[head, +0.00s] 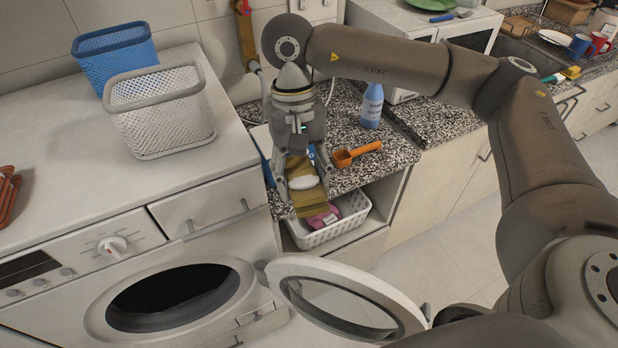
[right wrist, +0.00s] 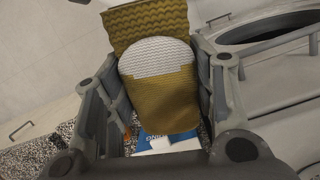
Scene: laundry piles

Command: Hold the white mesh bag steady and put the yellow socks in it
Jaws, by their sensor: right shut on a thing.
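My right gripper (head: 305,192) is shut on the yellow socks (head: 308,205), a mustard ribbed bundle with a white patch. It holds them at the front edge of the speckled counter, above an open shelf. In the right wrist view the socks (right wrist: 160,103) sit between both fingers, with a mustard flap reaching past the fingertips. I cannot make out a soft white mesh bag; the nearest match is a white mesh-walled basket (head: 162,120) on the washer top, left of the gripper and apart from it. My left gripper is not in view.
A blue basket (head: 115,55) stands behind the white one. A blue bottle (head: 372,105) and orange scoop (head: 355,153) are on the counter. A white basket (head: 310,240) with pink cloth (head: 322,218) is on the shelf below. The washer door (head: 350,299) hangs open.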

